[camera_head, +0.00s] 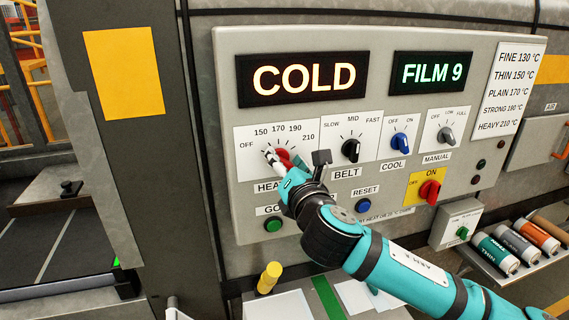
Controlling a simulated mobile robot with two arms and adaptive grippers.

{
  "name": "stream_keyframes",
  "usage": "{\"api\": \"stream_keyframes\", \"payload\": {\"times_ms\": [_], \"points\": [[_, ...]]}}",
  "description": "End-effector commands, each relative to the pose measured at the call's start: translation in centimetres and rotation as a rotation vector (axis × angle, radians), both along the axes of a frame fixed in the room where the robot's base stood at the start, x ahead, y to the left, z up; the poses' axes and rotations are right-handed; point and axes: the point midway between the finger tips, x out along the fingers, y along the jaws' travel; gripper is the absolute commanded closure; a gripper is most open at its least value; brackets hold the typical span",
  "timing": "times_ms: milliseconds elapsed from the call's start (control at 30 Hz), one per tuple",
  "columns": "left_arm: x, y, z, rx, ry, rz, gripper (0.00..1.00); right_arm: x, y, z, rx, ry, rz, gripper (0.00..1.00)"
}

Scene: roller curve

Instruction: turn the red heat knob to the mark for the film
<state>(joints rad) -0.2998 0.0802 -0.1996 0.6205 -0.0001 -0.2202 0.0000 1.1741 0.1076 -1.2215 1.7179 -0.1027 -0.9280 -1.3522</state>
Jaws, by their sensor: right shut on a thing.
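The red heat knob (284,156) sits on a white dial plate (243,139) at the left of the grey control panel. Its scale reads OFF, 150, 170, 190 and 210. My right gripper (273,157) is shut on the knob, its pale fingers covering part of it. I cannot tell which mark the knob's pointer faces. A display (303,77) reads COLD in orange, and another (431,73) reads FILM 9 in green. A chart (508,88) lists FINE 130, THIN 150, PLAIN 170, STRONG 190 and HEAVY 210 °C. My left gripper is not in view.
Right of the heat dial are a black BELT knob (351,150), a blue COOL knob (400,141) and a grey MANUAL knob (446,135). A red ON/OFF switch (430,191) sits below. Several rolls, one orange (536,237), lie on a shelf at the lower right.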

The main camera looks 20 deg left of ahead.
Motion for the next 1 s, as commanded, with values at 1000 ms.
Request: {"api": "stream_keyframes", "payload": {"times_ms": [1000], "points": [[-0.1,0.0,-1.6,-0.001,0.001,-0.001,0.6,0.2,-0.2,-0.6,0.782,0.53,-0.002,0.83]]}}
